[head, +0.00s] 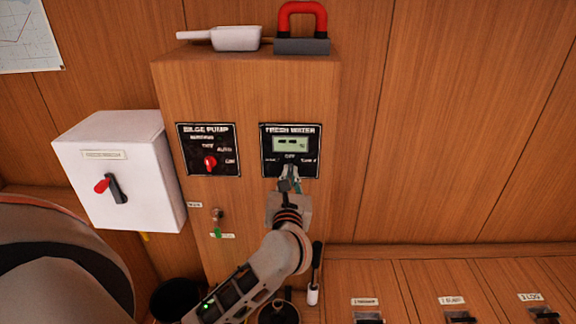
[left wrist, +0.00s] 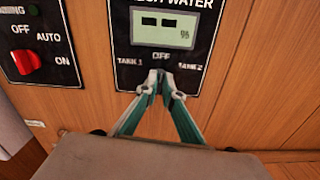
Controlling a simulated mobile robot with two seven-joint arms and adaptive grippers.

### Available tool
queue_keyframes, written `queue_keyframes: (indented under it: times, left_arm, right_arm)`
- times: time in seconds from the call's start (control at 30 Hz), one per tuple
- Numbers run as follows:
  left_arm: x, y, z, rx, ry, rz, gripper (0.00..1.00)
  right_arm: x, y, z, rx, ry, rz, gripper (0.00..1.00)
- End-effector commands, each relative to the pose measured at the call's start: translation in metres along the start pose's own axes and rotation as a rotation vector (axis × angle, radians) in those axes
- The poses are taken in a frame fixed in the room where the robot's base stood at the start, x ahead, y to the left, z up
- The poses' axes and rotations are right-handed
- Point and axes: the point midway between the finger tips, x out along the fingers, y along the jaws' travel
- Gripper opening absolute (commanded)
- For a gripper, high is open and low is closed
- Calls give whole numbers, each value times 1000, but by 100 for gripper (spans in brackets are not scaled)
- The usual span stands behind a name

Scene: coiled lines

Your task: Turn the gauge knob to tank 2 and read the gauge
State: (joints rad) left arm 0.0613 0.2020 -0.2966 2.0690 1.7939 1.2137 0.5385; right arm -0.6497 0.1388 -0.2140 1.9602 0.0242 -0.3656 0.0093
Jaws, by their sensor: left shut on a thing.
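The fresh water panel (head: 264,152) is a black plate on the wooden cabinet. Its gauge display (head: 291,144) shows dark dash-like marks and a % sign in the left wrist view (left wrist: 163,29). Below it are the labels TANK 1 at left, OFF at top and TANK 2 (left wrist: 190,66) at right. My left gripper (head: 290,175) reaches up to the panel just below OFF. In the left wrist view its fingertips (left wrist: 161,78) are closed together on the gauge knob, which they almost wholly hide; its pointing direction cannot be told. My right gripper is not in view.
The bilge pump panel (head: 187,160) with its red knob (head: 210,163) is close at left. A white switch box (head: 150,190) juts out farther left. A key with a green tag (head: 217,232) hangs below. A white scoop (head: 237,39) and a red-handled block (head: 302,46) are on top.

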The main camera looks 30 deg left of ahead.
Motion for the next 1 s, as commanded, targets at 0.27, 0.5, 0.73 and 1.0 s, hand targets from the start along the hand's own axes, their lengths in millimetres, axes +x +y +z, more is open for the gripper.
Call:
queue_keyframes:
  times: [0.27,0.5,0.73,1.0]
  left_arm:
    - [0,-1,2,264,4,-2,0]
    - [0,-3,-1,457,3,-2,0]
    - [0,-4,-2,589,2,-1,0]
    - [0,-4,-2,664,2,-1,0]
  right_arm:
    - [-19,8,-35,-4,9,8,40]
    - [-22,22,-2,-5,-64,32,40]
    - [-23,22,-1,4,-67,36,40]
    - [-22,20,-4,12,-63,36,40]
